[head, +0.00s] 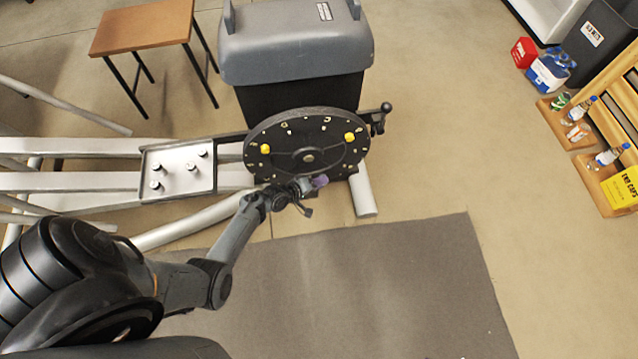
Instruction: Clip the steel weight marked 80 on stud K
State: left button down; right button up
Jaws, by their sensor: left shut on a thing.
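A black disc (290,172) with pale letters around its rim stands upright on the machine frame; the letters are too small to tell stud K. Two yellow pieces sit on it, one at the left (265,149) and one at the right (349,137). Several small metal cylinders stand on a pale plate (175,180) left of the disc; their markings cannot be read. Whether the piece touches the disc, I cannot tell. My right gripper is not in view.
A grey-lidded bin (295,45) stands right behind the disc. A crank handle (384,108) sticks out at its right. A wooden stool (141,27) is back left. A grey mat (400,280) lies in front, clear. Shelves with bottles (608,155) are far right.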

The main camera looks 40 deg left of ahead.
pick_arm(q)
jog(key=shift+a, duration=0.1)
jog(key=c, duration=1.2)
grip_release()
jog(key=shift+c, duration=0.2)
jog(key=o, duration=0.4)
jog(key=shift+w+a+r, duration=0.1)
jog(key=shift+w+a, duration=0.1)
jog(key=shift+s+d, duration=0.1)
jog(key=shift+p+v, duration=3.45)
jog(key=shift+v, duration=1.9)
